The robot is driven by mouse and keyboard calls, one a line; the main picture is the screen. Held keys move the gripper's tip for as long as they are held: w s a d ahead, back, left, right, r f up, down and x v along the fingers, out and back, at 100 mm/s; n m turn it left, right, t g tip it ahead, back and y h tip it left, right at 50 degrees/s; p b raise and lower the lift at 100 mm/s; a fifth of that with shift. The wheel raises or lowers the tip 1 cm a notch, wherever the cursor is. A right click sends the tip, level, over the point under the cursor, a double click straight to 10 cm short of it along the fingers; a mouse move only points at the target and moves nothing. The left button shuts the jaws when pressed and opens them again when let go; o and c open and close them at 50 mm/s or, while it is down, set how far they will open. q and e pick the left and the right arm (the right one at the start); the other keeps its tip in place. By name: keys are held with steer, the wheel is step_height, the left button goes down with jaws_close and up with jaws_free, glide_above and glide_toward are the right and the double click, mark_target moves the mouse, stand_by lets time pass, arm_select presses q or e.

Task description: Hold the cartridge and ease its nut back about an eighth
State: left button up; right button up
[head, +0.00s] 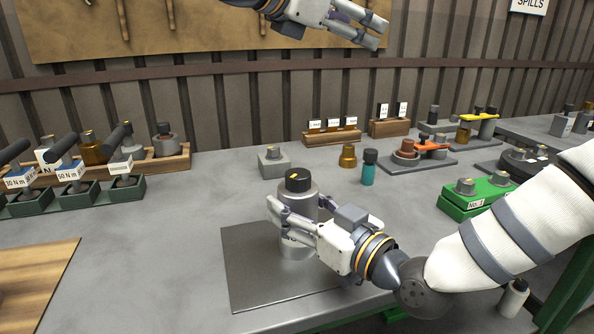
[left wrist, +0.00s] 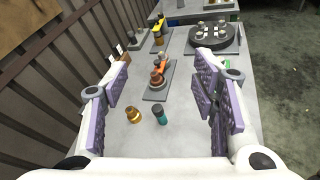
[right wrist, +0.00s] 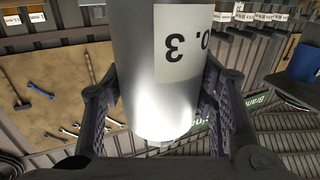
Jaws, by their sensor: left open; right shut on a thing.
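The cartridge (head: 297,243) is a silver cylinder standing upright on a dark mat (head: 250,280). Its black nut (head: 298,180) with a yellow mark sits on top. My right gripper (head: 279,216) is shut around the cartridge body from the right. In the right wrist view the cartridge (right wrist: 140,60) fills the space between the fingers, and its white label reads upside down, ending in "3". My left gripper (head: 378,33) is raised high near the wall, away from the cartridge. In the left wrist view its fingers (left wrist: 163,95) are wide apart with nothing between them.
A teal bottle (head: 369,170), a brass fitting (head: 347,157) and a grey block (head: 272,163) stand behind the cartridge. Torque tools (head: 70,175) sit in green holders at left. A green fixture (head: 475,198) is at right.

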arm_select(q)
steer(key=w+a+r+n+t+y, duration=0.3)
steer(key=w+a+r+n+t, duration=0.1)
steer(key=w+r+n+t, duration=0.15)
steer(key=n+g+y, duration=0.1)
steer(key=g+y, duration=0.5)
steer(key=g, duration=0.5)
glide_toward(298, 174)
steer(key=x, duration=0.9)
